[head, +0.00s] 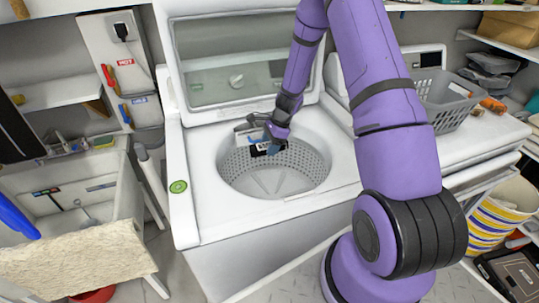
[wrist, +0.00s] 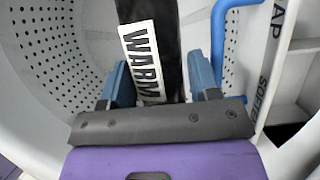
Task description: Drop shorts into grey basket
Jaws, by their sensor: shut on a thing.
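My gripper (head: 271,150) reaches down into the open washing machine's drum from above. It is shut on a black strip-like thing (wrist: 173,55) that lies between its blue fingers. A white label reading "WARM" is on this thing; a small black-and-white patch also shows at the gripper in the head view (head: 261,150). I cannot tell whether it is the shorts, as its full shape is hidden. The grey basket (head: 443,119) stands on the white machine top to the right, behind my arm, with a light grey thing near its rim.
The washing machine (head: 215,222) has its lid raised and a perforated drum wall (head: 235,175). A blue bent tube (wrist: 219,40) is close to the fingers. Orange items (head: 493,104) lie right of the basket. A yellow-striped container (head: 487,228) stands below.

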